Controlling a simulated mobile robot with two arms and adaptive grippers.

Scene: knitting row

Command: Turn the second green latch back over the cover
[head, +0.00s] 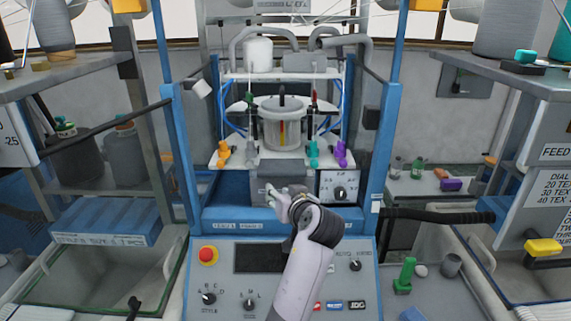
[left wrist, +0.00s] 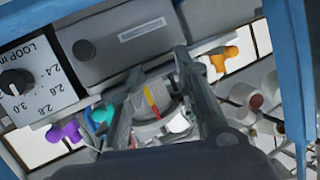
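The round pot-like cover (head: 283,128), pale with a red and yellow stripe, stands mid-machine. It also shows upside down in the left wrist view (left wrist: 152,125). A small green piece (head: 249,98) is at its left side; I cannot tell whether it is a latch or how it is turned. A teal piece (head: 312,152) stands in front and right of the cover, also in the left wrist view (left wrist: 103,113). My left gripper (left wrist: 157,72) has its fingers apart with nothing between the tips; the cover shows between them. My right gripper is not in view.
Orange (head: 223,152) and purple (head: 340,152) pieces flank the white plate. A grey box (head: 275,168) and a dial panel (head: 340,187) sit below it. Blue posts (head: 181,145) stand at both sides. A red button (head: 208,254) is on the front panel.

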